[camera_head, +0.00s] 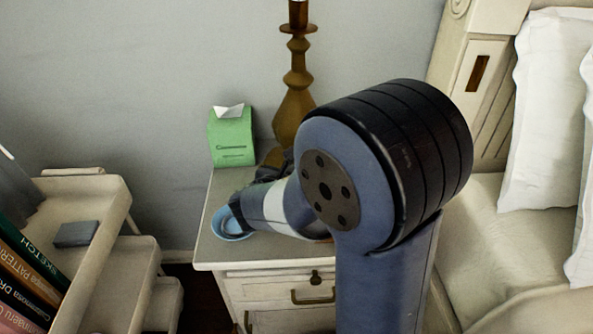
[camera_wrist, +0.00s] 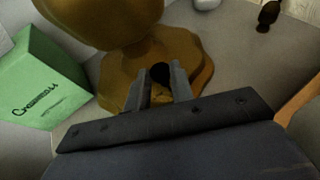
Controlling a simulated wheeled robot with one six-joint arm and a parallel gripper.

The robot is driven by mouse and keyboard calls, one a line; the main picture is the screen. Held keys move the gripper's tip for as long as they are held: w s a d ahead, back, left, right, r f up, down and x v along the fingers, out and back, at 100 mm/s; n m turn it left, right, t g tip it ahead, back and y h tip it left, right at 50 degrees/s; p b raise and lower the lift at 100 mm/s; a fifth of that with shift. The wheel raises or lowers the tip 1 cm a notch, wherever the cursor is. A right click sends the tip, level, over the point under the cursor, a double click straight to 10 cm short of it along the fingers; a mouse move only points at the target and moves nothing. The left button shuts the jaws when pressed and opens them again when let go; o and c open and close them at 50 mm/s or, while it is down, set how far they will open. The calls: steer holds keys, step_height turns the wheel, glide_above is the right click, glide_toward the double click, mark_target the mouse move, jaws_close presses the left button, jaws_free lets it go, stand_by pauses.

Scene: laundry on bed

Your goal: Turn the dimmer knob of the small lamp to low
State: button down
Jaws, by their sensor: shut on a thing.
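The small lamp (camera_head: 296,88) is a brown-gold turned stand on the nightstand; its top is cut off by the picture's edge. In the wrist view its stepped base (camera_wrist: 120,75) fills the upper middle. The dimmer knob (camera_wrist: 160,72) is a small dark round piece at the front of the base. My gripper (camera_wrist: 161,78) is shut on the knob, one finger on each side of it. In the head view my arm hides the knob and most of the lamp base. The knob's setting cannot be read.
A green tissue box (camera_head: 232,138) stands left of the lamp. A blue bowl (camera_head: 231,224) sits near the nightstand's (camera_head: 207,251) left edge, beside my arm. The bed (camera_head: 510,215) is at the right, a shelf cart (camera_head: 110,205) at the left. A small dark object (camera_wrist: 268,15) lies right of the lamp.

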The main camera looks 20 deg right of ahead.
steer(key=m+g+h+p, duration=0.1)
steer(key=m+p, duration=0.1)
steer(key=m+g+h+p, duration=0.1)
steer(key=g+p, duration=0.1)
steer(key=w+m+g+h+p, duration=0.1)
steer(key=m+g+h+p, duration=0.1)
steer(key=shift+a+r+m, duration=0.25)
steer(key=shift+a+m, duration=0.05)
steer(key=shift+a, duration=0.1)
steer(key=m+g+p, duration=0.1)
steer(key=g, duration=0.1)
steer(key=m+g+p, duration=0.2)
steer(key=w+m+g+h+p, duration=0.1)
steer(key=m+g, duration=0.1)
steer(key=shift+a+f, duration=0.1)
steer(key=shift+f, duration=0.1)
steer(key=shift+m+g, duration=0.3)
steer(key=c, duration=1.3)
jaws_free()
steer(key=shift+a, duration=0.1)
steer(key=p+v, duration=0.1)
steer(key=v, duration=0.9)
steer(key=shift+a, duration=0.3)
